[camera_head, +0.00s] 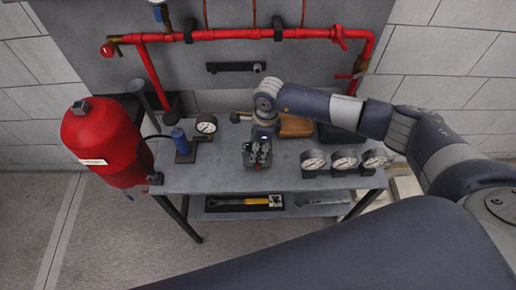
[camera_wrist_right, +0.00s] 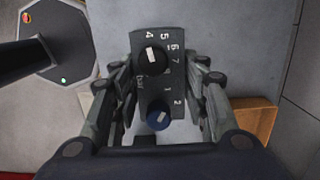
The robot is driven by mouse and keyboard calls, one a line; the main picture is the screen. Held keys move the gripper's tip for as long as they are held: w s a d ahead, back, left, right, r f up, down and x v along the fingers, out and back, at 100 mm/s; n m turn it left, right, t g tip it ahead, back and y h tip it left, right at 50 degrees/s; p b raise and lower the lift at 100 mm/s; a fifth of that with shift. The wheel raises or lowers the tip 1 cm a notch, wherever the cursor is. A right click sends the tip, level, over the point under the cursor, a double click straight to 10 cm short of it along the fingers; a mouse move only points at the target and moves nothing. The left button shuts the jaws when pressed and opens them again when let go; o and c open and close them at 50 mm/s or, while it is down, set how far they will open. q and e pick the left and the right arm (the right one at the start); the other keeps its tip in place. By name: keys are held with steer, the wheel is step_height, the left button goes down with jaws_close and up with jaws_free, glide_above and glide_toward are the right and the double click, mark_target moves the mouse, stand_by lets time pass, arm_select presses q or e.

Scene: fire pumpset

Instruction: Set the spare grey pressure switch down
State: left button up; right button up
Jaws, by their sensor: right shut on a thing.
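The grey pressure switch (camera_wrist_right: 171,88) shows in the right wrist view as a dark grey block. It has a black knob, a blue knob and white numbers on its face. My right gripper (camera_head: 258,157) is shut on it, with fingers on both sides of the block. In the head view the gripper points down over the middle of the grey workbench (camera_head: 215,178) and mostly hides the switch. I cannot tell whether the switch touches the bench top. My left gripper is not in view.
Three gauges (camera_head: 344,160) stand at the bench's right front. A brown wooden block (camera_head: 296,126) lies behind my gripper. A single gauge (camera_head: 206,125) and a blue cylinder (camera_head: 180,140) stand left. A red tank (camera_head: 100,145) is beside the bench. Bench room is free left of the gripper.

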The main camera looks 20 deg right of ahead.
steer(key=shift+f, duration=1)
steer(key=o, duration=0.9)
steer(key=shift+f, duration=0.1)
steer(key=o, duration=0.4)
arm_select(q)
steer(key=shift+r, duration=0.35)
arm_select(e)
steer(key=shift+o, duration=0.2)
